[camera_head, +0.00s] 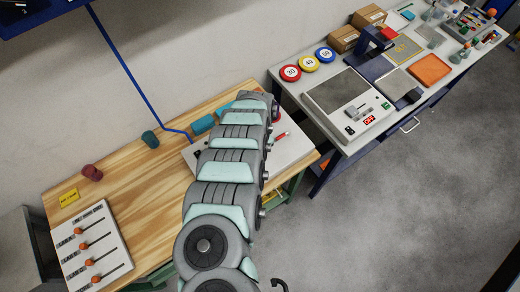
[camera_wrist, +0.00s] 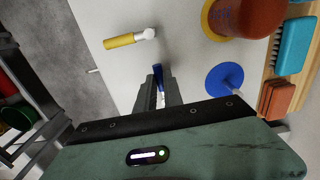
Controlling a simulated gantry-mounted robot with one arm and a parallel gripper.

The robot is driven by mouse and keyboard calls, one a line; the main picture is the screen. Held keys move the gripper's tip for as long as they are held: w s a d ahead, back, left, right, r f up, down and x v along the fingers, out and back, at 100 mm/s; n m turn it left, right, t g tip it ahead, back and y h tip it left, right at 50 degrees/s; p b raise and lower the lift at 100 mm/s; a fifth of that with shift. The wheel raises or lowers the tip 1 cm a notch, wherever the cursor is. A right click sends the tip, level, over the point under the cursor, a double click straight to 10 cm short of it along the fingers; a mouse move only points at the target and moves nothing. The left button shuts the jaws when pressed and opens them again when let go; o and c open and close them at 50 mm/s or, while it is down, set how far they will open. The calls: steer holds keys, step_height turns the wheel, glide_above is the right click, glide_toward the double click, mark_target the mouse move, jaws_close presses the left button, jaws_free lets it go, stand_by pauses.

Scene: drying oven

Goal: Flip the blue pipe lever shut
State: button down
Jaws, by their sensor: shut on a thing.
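In the wrist view the blue pipe lever (camera_wrist: 158,72) shows as a short blue handle on a silver stem, between the fingers of my gripper (camera_wrist: 157,80). The gripper is shut on it. The lever's base is hidden by the fingers and the gripper body. It lies over a white panel (camera_wrist: 185,45).
In the wrist view a yellow-handled lever (camera_wrist: 125,40) lies up and left of the fingers. A blue disc (camera_wrist: 225,80) is to the right, below a red-brown cylinder (camera_wrist: 247,14) on a yellow ring. A teal brush (camera_wrist: 292,45) lies beyond the panel on the wooden table.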

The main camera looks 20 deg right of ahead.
steer(key=c, duration=1.5)
jaws_free()
steer(key=shift+o, duration=0.2)
steer(key=shift+r, duration=0.1)
step_height(320, 180, up, 11)
steer(key=shift+f, duration=0.2)
